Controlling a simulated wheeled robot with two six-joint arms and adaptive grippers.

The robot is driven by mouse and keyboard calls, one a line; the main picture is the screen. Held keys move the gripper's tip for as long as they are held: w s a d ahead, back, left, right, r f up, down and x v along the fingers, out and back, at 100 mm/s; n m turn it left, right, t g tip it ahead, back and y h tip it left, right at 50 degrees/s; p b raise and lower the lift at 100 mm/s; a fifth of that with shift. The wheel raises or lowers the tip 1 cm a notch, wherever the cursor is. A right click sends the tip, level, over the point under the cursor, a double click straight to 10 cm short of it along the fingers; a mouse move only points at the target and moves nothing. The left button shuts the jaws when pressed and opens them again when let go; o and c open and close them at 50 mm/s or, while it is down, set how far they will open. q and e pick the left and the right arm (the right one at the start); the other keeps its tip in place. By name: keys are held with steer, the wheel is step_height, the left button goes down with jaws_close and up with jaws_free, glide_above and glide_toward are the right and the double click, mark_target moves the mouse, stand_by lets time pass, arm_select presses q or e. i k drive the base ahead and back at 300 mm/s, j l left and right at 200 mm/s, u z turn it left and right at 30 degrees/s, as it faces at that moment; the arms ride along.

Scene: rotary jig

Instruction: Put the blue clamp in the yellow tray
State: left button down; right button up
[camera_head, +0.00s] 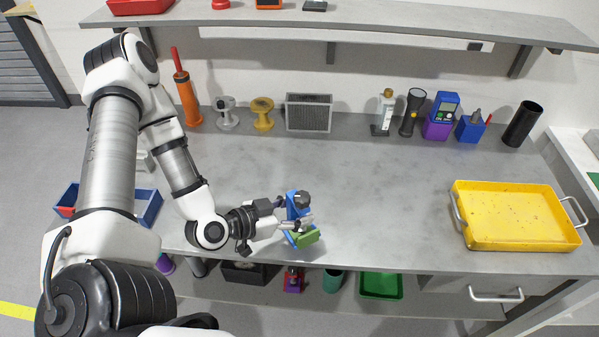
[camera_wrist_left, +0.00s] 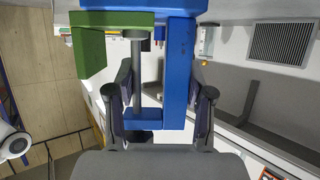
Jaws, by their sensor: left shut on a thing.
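The blue clamp (camera_head: 293,212) is near the front edge of the workbench in the head view, with a dark knob at its top and a green angled piece (camera_head: 307,238) at its lower end. My left gripper (camera_head: 290,224) is shut on the clamp. In the left wrist view the clamp (camera_wrist_left: 181,70) sits between the two fingers, with its grey screw and the green piece (camera_wrist_left: 90,55) beside it. The yellow tray (camera_head: 513,213) lies at the right of the bench, looks empty, and has metal handles at both ends. My right gripper is not in view.
The grey bench (camera_head: 385,195) is clear between the clamp and the tray. Along its back stand an orange tool (camera_head: 187,103), spools, a grey grille box (camera_head: 309,113), a bottle, a flashlight (camera_head: 412,110) and a black cylinder (camera_head: 522,124). A shelf (camera_head: 370,27) hangs above.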

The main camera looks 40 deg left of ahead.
mark_target(475, 208)
steer(key=i+l+z, duration=0.15)
steer(key=i+z, duration=0.2)
steer(key=i+l+z, duration=0.1)
steer(key=i+z, duration=0.25)
steer(key=i, duration=0.1)
